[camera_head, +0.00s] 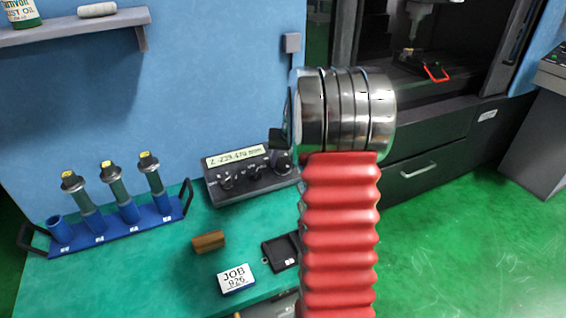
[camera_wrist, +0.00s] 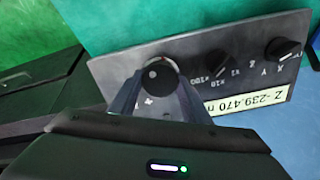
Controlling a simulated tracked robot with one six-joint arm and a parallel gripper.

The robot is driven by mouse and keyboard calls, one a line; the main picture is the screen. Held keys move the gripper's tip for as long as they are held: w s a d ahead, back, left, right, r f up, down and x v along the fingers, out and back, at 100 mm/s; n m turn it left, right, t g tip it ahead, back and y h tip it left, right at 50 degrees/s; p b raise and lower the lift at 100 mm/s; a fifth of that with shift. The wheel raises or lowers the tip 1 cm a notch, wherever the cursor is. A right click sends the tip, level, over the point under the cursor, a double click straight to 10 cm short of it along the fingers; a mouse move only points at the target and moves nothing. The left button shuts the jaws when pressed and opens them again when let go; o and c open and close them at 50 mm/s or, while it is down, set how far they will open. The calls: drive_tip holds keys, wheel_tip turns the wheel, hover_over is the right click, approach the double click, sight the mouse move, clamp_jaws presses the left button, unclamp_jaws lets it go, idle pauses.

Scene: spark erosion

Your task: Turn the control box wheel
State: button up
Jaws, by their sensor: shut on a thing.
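The control box (camera_head: 250,175) is a dark grey panel with a display reading about Z -239.470 and several black knobs. It stands on the green bench against the blue wall. In the wrist view the box (camera_wrist: 185,62) appears upside down. My gripper (camera_wrist: 158,85) is shut on the round black wheel (camera_wrist: 158,76) at one end of the panel, a finger on each side. In the head view my gripper (camera_head: 281,150) is at the box's right end, and my red and silver arm hides part of it.
A blue rack (camera_head: 115,222) with several tool holders stands on the bench at left. A brown block (camera_head: 208,242), a JOB 926 card (camera_head: 236,279) and a dark tray (camera_head: 281,252) lie in front of the box. A machine with a drawer (camera_head: 415,175) stands behind at right.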

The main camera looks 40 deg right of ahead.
drive_tip(key=shift+a, duration=0.1)
drive_tip(key=o, duration=1)
drive_tip(key=shift+o, duration=0.2)
drive_tip(key=shift+r, duration=0.15)
drive_tip(key=v, duration=1.3)
drive_tip(key=shift+s+r, duration=0.2)
